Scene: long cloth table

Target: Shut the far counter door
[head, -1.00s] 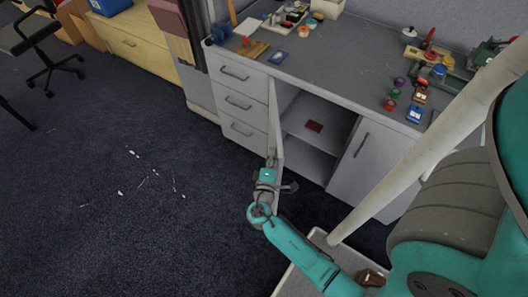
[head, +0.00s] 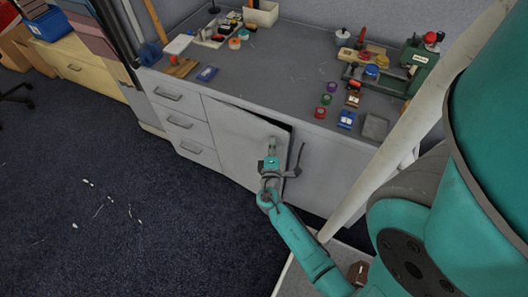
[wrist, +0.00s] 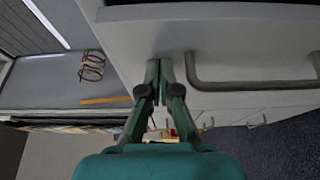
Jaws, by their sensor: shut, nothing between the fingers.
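The grey counter door (head: 235,140) beside the drawers is almost closed in the head view. A dark gap shows along its top and right edges, so it stands slightly ajar. My gripper (head: 272,145) is at the front of the door near its free right edge; its fingers are shut and empty. In the wrist view my gripper (wrist: 158,65) points at a pale panel with a bar handle (wrist: 250,85) to the right of the fingertips. I cannot tell whether the fingertips touch the panel. The inside of the counter is now mostly hidden.
A second door (head: 325,170) to the right is closed, its handle (head: 299,157) close to my gripper. Closed drawers (head: 180,122) are on the left. The counter top (head: 270,60) holds tools and small coloured items. Open carpet (head: 110,220) lies to the left.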

